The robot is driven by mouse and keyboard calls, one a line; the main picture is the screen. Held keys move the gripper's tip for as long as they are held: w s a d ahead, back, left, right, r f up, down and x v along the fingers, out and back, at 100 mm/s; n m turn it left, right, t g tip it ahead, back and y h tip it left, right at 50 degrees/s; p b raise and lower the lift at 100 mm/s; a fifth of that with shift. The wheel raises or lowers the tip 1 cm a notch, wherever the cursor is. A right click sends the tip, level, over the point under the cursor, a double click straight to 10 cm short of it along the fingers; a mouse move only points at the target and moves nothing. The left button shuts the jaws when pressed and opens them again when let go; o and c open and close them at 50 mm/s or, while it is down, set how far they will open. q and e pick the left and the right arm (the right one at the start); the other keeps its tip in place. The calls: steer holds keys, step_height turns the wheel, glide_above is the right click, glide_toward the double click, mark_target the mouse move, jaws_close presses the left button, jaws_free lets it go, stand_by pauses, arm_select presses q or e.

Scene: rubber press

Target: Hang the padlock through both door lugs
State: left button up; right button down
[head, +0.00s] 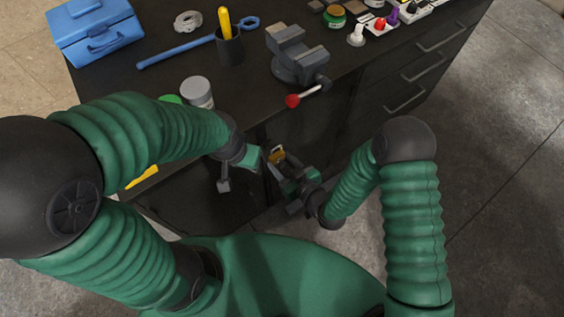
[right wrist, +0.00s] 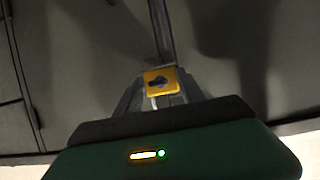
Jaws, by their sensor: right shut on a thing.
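The padlock (head: 277,153) is small with a yellow body, in front of the dark cabinet under the bench. My right gripper (head: 281,162) is shut on it. The right wrist view shows the padlock's yellow face with a dark round middle (right wrist: 160,82) between the fingertips of the right gripper (right wrist: 160,88); a pale bit of metal, perhaps shackle, shows below it. My left gripper (head: 256,160) is close by on the left at the cabinet front; its fingers are too small and dark to read. I cannot make out the door lugs, nor whether the shackle touches them.
Drawers with handles (head: 405,100) line the right. Floor at right is clear.

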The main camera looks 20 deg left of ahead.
steer(key=shift+w+a+b, duration=0.55)
steer(key=shift+w+a, duration=0.7)
steer(key=shift+a, duration=0.25)
stand_by(3.8)
steer(key=shift+f+b, duration=0.25)
steer(key=shift+b, duration=0.2)
stand_by(1.8)
steer(key=c, duration=0.6)
jaws_free()
